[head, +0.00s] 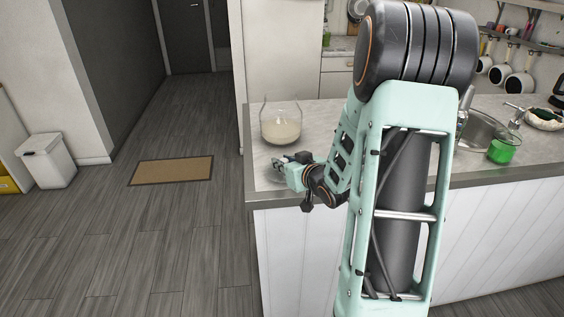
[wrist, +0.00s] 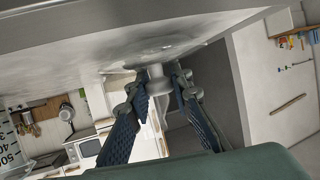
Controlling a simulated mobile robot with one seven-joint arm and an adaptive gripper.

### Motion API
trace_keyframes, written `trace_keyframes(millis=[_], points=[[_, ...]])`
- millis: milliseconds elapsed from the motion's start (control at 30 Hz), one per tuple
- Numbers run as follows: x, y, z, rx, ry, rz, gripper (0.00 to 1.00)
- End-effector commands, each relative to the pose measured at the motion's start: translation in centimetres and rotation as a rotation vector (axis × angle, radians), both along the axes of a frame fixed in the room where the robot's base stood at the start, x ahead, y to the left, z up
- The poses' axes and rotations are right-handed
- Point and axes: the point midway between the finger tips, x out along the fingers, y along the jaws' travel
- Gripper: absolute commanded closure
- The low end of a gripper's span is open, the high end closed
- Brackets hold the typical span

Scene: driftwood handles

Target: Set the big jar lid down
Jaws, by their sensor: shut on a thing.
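The big jar lid looks like clear glass with a pale round knob (wrist: 158,86). In the wrist view my gripper (wrist: 162,92) is shut on this knob, one finger on each side. The lid's clear disc is hard to make out against the grey counter surface (wrist: 70,58). In the head view my gripper (head: 279,167) is low over the counter's left front corner, and the lid is mostly hidden or too faint there. I cannot tell whether the lid touches the counter. An open glass jar (head: 281,125) with cream-coloured contents stands just behind my gripper.
The counter (head: 330,115) ends close to my gripper on the left and front. Free counter lies between the jar and my arm. A sink (head: 482,135) and a green container (head: 503,150) are far right. A mat (head: 172,170) and bin (head: 47,162) are on the floor.

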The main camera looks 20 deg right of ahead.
Motion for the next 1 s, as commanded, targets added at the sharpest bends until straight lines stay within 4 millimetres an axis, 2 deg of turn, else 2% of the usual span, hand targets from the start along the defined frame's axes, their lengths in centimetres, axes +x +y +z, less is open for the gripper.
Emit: trace_keyframes(millis=[67, 100, 233, 633, 767, 1000], points=[[0.0, 0.0, -0.4, 0.0, 0.0, 0.0, 1.0], [0.0, 0.0, -0.3, 0.0, 0.0, 0.0, 0.78], [0.0, 0.0, -0.3, 0.0, 0.0, 0.0, 0.64], [0.0, 0.0, 0.3, 0.0, 0.0, 0.0, 0.63], [-1.7, -0.2, 0.8, -0.001, 0.0, -0.003, 0.63], [-6.4, -0.4, 2.8, -0.002, -0.001, -0.005, 0.63]])
